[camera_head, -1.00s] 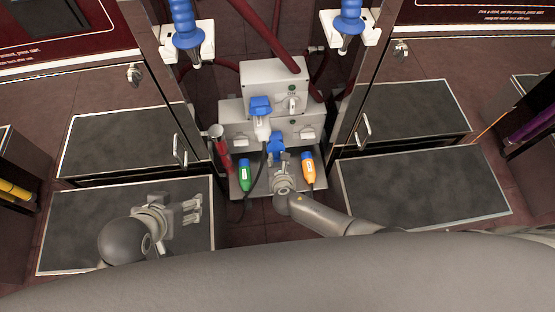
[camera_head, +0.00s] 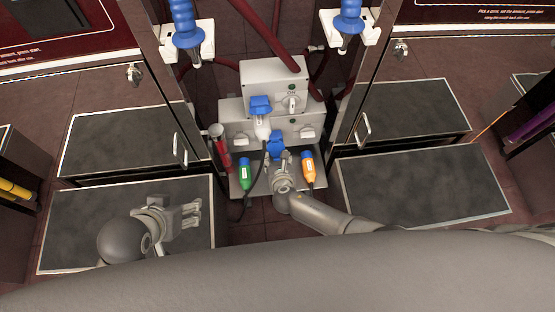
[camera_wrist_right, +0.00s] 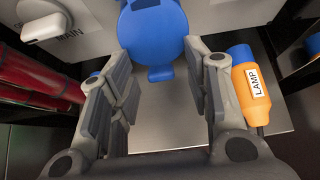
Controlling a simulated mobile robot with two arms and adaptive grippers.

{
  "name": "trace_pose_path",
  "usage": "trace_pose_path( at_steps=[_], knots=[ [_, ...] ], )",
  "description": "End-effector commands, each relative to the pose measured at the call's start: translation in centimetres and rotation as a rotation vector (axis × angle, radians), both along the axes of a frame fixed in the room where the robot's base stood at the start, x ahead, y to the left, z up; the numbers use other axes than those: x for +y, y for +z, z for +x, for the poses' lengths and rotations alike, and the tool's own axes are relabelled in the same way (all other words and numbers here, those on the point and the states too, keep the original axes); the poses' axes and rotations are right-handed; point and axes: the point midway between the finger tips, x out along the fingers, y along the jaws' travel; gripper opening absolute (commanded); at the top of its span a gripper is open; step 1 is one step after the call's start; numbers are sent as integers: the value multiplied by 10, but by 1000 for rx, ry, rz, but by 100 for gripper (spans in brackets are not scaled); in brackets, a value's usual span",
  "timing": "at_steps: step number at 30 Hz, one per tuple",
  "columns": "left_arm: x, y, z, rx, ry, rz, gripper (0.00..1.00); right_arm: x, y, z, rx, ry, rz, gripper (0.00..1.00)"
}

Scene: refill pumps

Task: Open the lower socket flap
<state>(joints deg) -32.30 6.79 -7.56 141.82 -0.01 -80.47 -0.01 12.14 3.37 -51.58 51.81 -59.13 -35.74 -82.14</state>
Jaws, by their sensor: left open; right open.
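The lower socket flap (camera_head: 276,145) is a blue round cover on the lower grey box, and it looks closed. In the right wrist view the flap (camera_wrist_right: 154,35) is at the top middle, its small tab pointing down. My right gripper (camera_head: 281,160) is open just in front of it. In the wrist view its two fingers (camera_wrist_right: 156,72) stand apart on either side of the tab, with nothing between them; I cannot tell whether they touch the flap. My left gripper (camera_head: 192,212) is open and empty over the left floor mat.
A green connector (camera_head: 245,174) and an orange connector labelled LAMP (camera_head: 308,168) stand on the grey shelf. The orange one (camera_wrist_right: 250,90) is close beside my right finger. A white plug (camera_head: 262,128) with a dark cable sits under the upper blue flap (camera_head: 260,104). A red cylinder (camera_head: 222,155) stands at left.

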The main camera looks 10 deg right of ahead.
Motion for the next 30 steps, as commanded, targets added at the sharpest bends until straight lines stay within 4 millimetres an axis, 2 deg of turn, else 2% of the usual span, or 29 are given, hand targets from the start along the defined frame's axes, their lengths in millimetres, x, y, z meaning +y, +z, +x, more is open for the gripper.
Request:
trace_pose_path(
  at_steps=[11,30],
  knots=[
    [0,-1,0,2,-1,0,66,0,8,-14,0,0,1,45],
    [0,0,0,1,0,-1,66,0,54,-78,1,1,1,45]
  ],
)
